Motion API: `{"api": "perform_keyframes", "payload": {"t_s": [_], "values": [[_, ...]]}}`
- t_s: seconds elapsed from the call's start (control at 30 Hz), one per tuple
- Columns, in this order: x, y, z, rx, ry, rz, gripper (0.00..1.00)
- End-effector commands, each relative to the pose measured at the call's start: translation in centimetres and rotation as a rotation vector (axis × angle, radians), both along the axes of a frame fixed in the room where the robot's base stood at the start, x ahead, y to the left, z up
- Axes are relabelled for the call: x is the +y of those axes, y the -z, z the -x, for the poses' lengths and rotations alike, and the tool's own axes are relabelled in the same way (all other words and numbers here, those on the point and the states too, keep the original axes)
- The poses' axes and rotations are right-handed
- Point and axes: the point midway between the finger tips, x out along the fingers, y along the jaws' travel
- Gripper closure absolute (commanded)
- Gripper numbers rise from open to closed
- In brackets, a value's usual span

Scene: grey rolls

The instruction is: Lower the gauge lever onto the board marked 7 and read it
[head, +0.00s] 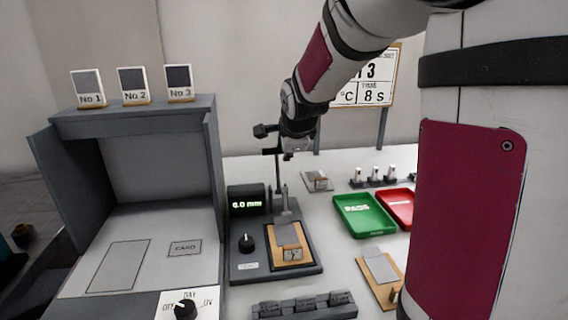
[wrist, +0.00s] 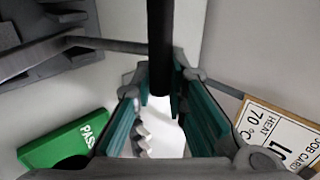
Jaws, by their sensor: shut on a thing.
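The gauge (head: 248,272) is a dark base with a knob, an upright post and a display (head: 247,200) that reads 6.0 mm. A tan board (head: 290,258) with a grey patch lies on the base below a pale spindle; its mark is small and I cannot read it surely. My gripper (head: 294,146) is high above the gauge, beside the top of the post. In the wrist view my gripper (wrist: 165,105) has its teal pads on either side of a black rod (wrist: 160,45), which looks like the gauge lever. The exact contact is hard to see.
A grey booth (head: 130,115) with cards No 1, No 2 and No 3 stands left. A green tray (head: 364,215) and a red tray (head: 398,205) lie right. Another board (head: 380,270) lies in front of them. A dark rack (head: 305,306) is at the front. A job card (head: 366,80) stands behind.

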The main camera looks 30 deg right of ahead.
Motion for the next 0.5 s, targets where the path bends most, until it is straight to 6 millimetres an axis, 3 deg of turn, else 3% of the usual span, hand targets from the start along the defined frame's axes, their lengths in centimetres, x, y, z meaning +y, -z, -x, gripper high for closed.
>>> {"api": "perform_keyframes", "payload": {"t_s": [0.5], "values": [[0.9, -0.1, 1.2, -0.157, -0.007, 0.058, 1.0]]}}
